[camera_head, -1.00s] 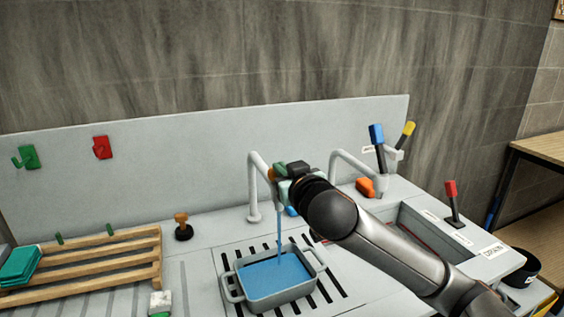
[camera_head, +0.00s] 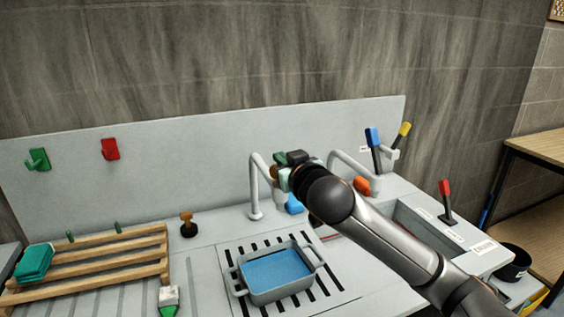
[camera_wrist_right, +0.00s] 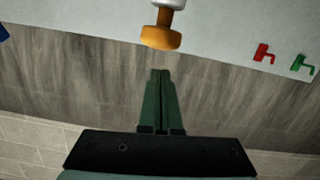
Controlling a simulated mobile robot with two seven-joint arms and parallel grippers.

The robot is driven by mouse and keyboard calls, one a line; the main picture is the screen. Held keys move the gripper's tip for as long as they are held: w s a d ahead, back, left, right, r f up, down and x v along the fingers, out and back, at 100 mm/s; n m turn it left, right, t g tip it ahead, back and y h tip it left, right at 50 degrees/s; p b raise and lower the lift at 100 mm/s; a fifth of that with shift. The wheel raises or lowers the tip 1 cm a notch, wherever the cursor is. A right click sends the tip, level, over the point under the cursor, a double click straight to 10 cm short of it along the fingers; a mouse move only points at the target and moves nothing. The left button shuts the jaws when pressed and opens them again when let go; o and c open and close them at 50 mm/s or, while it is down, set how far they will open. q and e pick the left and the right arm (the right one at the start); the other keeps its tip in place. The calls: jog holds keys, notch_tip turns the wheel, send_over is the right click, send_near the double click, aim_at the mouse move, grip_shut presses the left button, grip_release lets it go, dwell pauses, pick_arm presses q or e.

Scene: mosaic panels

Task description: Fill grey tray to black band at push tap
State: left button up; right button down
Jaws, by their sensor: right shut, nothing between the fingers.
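The grey tray (camera_head: 283,292) with two side handles stands upright on the slotted drain area below the tap spout. Blue water (camera_head: 275,268) lies in it, and no black band can be made out. The push tap (camera_head: 254,185) is a white bent pipe, and no stream falls from it. Its orange push button (camera_wrist_right: 161,36) shows in the right wrist view, just beyond my fingertips and apart from them. My right gripper (camera_head: 279,158) is shut and empty beside the tap top; it also shows in the right wrist view (camera_wrist_right: 160,72). My left gripper is out of view.
A second white spout (camera_head: 340,158) and blue, yellow and red levers (camera_head: 446,188) stand right, by a sink basin. A wooden rack (camera_head: 95,262) with green cloths, a brown-knobbed stopper (camera_head: 187,223) and a brush (camera_head: 168,298) are left. Red and green hooks (camera_head: 110,149) are on the backboard.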

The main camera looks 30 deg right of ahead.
jog(key=b+v, duration=0.4)
jog(key=v, duration=0.6)
jog(key=shift+r, duration=0.3)
jog(key=shift+f, duration=0.1)
dwell(1.1)
jog(key=s+a+f+n+g+y, duration=0.1)
jog(key=s+a+f+g, duration=0.15)
jog(key=f, duration=0.95)
jog(key=s+a+f+n+g+y, duration=0.1)
jog(key=s+a+f+g+y, duration=0.15)
jog(key=f, duration=0.95)
jog(key=s+a+f+n+g, duration=0.1)
jog(key=s+a+f+g, duration=0.25)
jog(key=s+f, duration=0.45)
jog(key=s+a+f+n+g, duration=0.1)
jog(key=s+a+f+g, duration=0.25)
jog(key=s+f, duration=0.5)
jog(key=w+a+f+t+y, duration=0.1)
jog(key=w+a+f+t, duration=0.1)
jog(key=f, duration=0.3)
jog(key=w+a+f+t+y, duration=0.2)
jog(key=f+t, duration=0.1)
jog(key=f, duration=0.3)
jog(key=shift+f, duration=0.25)
